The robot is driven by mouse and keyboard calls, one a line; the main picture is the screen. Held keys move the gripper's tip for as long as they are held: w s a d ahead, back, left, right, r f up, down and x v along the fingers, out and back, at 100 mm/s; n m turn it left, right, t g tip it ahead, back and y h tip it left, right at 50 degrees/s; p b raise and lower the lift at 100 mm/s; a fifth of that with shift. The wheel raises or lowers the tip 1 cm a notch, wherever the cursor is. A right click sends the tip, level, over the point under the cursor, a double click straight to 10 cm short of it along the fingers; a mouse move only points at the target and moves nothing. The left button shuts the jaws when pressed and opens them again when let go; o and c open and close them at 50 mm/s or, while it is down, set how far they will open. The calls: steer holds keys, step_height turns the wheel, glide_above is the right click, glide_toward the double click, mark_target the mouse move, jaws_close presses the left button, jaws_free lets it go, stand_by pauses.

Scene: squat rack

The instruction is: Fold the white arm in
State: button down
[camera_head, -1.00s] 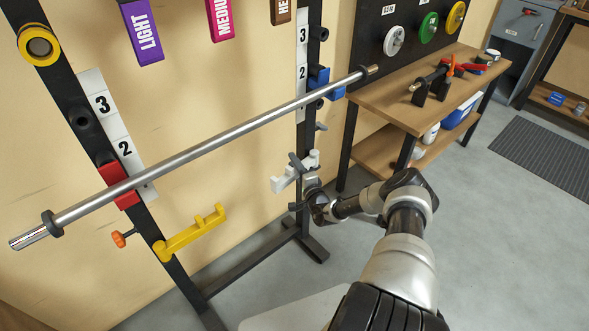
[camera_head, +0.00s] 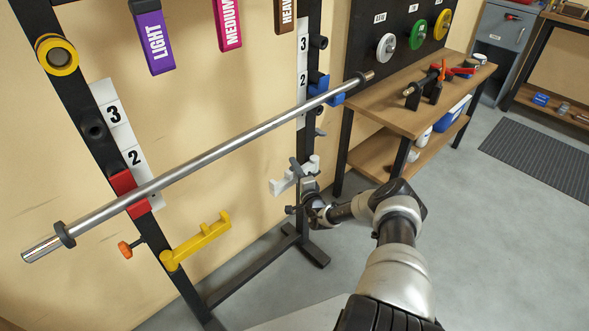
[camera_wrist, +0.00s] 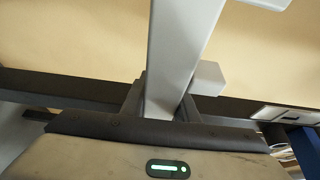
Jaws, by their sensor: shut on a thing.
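The white arm (camera_head: 283,184) is a pale bar with short upright tabs, low on the right post of the rack. It sticks out from the post toward the left in the head view. My gripper (camera_head: 299,187) is at the arm, at the right part of it, and hides some of it. In the wrist view the white arm (camera_wrist: 184,55) runs down between the two fingers of my gripper (camera_wrist: 168,100), which are shut on it. Its joint with the post is largely hidden by my gripper in the head view.
A yellow arm (camera_head: 200,240) juts from the left post, below the red holder (camera_head: 130,192). The steel barbell (camera_head: 215,152) lies across the rack above my gripper. A wooden bench (camera_head: 405,115) stands to the right. Grey floor (camera_head: 480,220) is clear at right.

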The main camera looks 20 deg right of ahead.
steer(key=c, duration=1.4)
jaws_free()
steer(key=shift+w, duration=0.15)
steer(key=s+p, duration=0.4)
steer(key=s, duration=1.3)
steer(key=shift+s+a+p, duration=0.1)
steer(key=shift+s+p, duration=0.15)
steer(key=shift+p, duration=0.05)
